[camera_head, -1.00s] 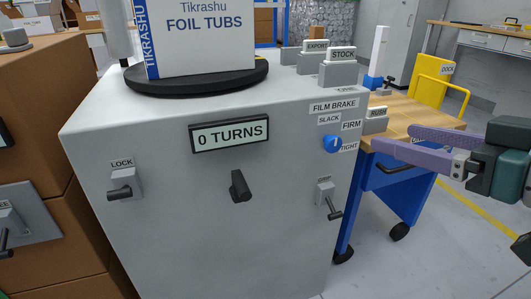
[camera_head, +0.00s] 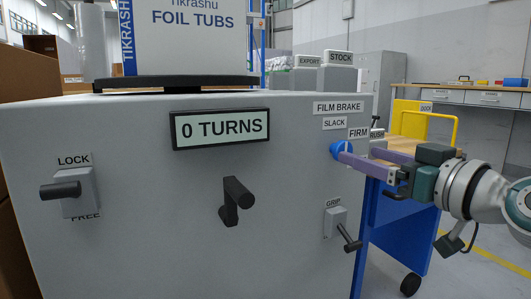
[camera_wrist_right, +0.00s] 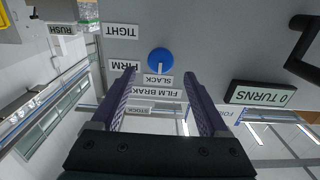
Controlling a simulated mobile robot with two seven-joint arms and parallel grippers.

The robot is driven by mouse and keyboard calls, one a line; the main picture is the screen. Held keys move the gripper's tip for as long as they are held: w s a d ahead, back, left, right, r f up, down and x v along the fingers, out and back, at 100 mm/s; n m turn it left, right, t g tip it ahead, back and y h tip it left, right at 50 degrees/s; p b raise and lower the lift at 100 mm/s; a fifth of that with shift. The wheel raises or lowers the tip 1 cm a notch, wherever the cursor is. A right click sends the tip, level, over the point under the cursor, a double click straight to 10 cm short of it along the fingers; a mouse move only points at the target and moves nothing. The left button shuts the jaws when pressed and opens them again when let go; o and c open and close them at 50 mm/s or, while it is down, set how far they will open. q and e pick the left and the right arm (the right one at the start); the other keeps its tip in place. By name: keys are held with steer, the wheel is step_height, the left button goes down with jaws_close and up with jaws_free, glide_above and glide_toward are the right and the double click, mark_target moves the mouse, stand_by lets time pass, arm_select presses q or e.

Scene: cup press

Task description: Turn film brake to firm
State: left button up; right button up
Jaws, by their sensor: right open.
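The film brake knob (camera_head: 338,149) is a round blue dial with a white mark, on the front of the grey machine near its right edge. It also shows in the right wrist view (camera_wrist_right: 160,61), where the mark points toward the SLACK label (camera_wrist_right: 158,79). The FIRM label (camera_head: 358,133) is beside it. My right gripper (camera_head: 360,157), with purple fingers, comes in from the right. It is open, its fingertips close to the knob; in the wrist view the knob lies between and just beyond the tips. I cannot tell whether they touch. My left gripper is not in view.
The display (camera_head: 220,128) reads 0 TURNS, above a black crank (camera_head: 235,200). A LOCK lever (camera_head: 65,190) is at the left, and a GRIP lever (camera_head: 345,235) is below the knob. A blue cart (camera_head: 400,235) stands right of the machine.

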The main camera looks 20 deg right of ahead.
mark_target(350, 151)
steer(key=shift+w+a+b, duration=0.15)
steer(key=shift+w+b, duration=0.1)
steer(key=shift+w, duration=0.95)
steer(key=shift+w+a+b, duration=0.1)
steer(key=shift+w+b, duration=0.1)
steer(key=shift+w, duration=0.95)
jaws_close()
